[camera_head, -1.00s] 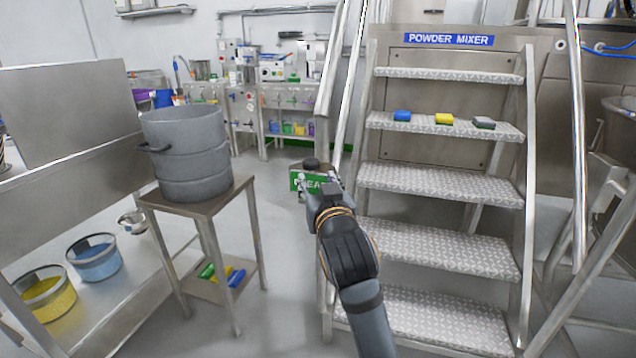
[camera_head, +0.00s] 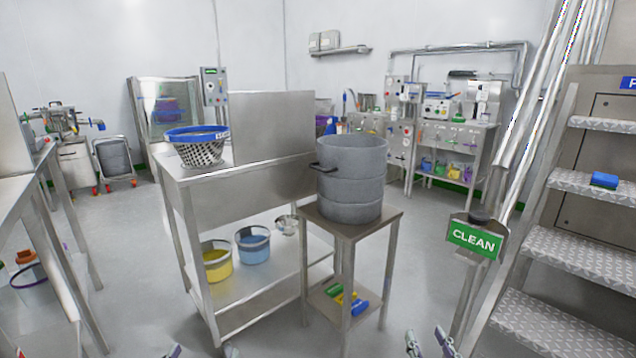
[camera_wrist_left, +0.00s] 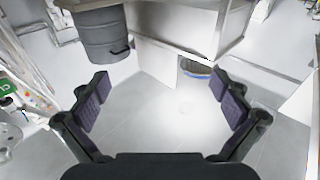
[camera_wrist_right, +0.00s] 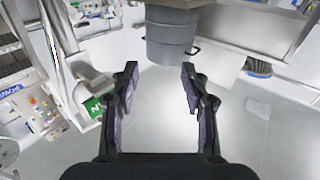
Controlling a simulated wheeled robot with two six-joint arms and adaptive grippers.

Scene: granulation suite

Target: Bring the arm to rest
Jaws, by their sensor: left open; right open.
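My left gripper (camera_wrist_left: 160,85) is open and empty in the left wrist view, its fingers wide apart above bare grey floor. My right gripper (camera_wrist_right: 160,70) is open and empty in the right wrist view, its fingers closer together than the left's. In the head view, the right fingertips (camera_head: 430,344) just show at the bottom edge, and one left fingertip (camera_head: 172,351) shows farther left. The arms are otherwise below the picture. A green CLEAN sign (camera_head: 473,239) is on a stand beside the stairs, apart from my right gripper; it also shows in the right wrist view (camera_wrist_right: 93,106).
A grey drum (camera_head: 350,180) stands on a small steel table (camera_head: 383,222) ahead. Left of it is a steel bench (camera_head: 253,180) with a blue-rimmed basket (camera_head: 196,146). Metal stairs (camera_head: 571,260) rise on the right. Some floor is clear between the benches.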

